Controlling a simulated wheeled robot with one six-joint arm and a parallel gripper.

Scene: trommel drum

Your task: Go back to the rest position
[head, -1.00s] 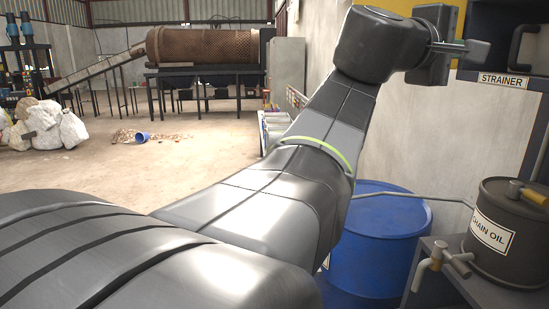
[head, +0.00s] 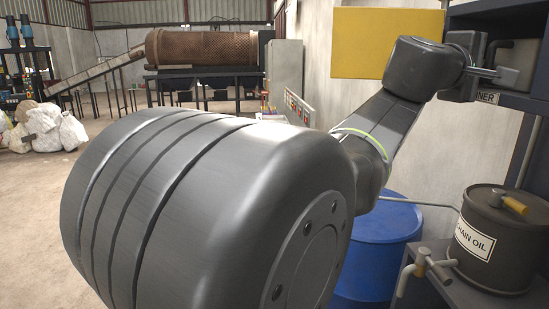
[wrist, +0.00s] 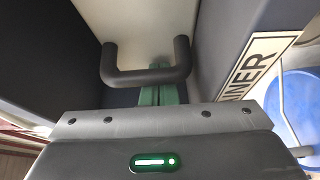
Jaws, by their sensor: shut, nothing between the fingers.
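In the head view my gripper (head: 512,75) is at the right, in front of a dark cabinet (head: 520,22) and partly covering its STRAINER label (head: 488,97). In the wrist view the dark U-shaped handle (wrist: 118,75) lies just beyond the gripper body. The gripper's slim green-edged fingers (wrist: 155,92) are together there, with no gap seen. The handle bar crosses in front of their far part; whether they touch it I cannot tell. The label (wrist: 255,65) shows to the right of the handle.
Below the cabinet a CHAIN OIL drum (head: 500,225) with a tap stands on a grey shelf. A blue barrel (head: 380,245) stands beside it. A yellow panel (head: 375,40) is on the wall behind my arm. The trommel drum (head: 205,47) is far back, with open floor before it.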

